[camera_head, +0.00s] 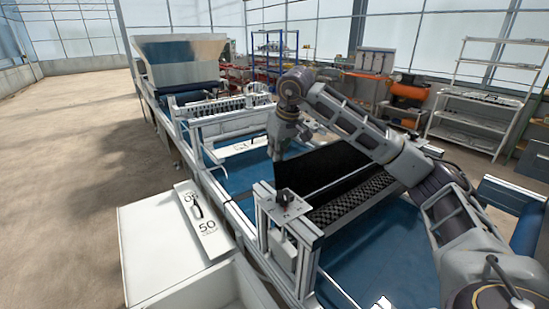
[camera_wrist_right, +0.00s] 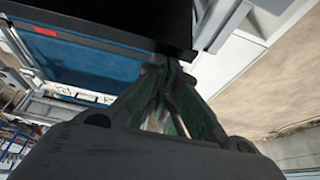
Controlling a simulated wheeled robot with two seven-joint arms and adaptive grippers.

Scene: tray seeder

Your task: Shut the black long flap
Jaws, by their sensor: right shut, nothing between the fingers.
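The black long flap (camera_head: 325,166) stands raised and tilted across the blue conveyor, behind a black perforated strip (camera_head: 355,200). In the right wrist view the flap (camera_wrist_right: 120,14) is a dark slab along the top. My right gripper (camera_head: 276,156) is at the flap's left end, pointing down, shut and empty. In the wrist view its fingertips (camera_wrist_right: 168,66) lie close under the flap's edge; I cannot tell if they touch. My left gripper is not in view.
The blue conveyor belt (camera_head: 384,262) runs along the white machine frame. A metal post with a top plate (camera_head: 285,203) stands close in front of the flap's left end. A white box (camera_head: 150,245) and a panel with a black handle (camera_head: 202,222) are at left. A metal hopper (camera_head: 180,62) stands behind.

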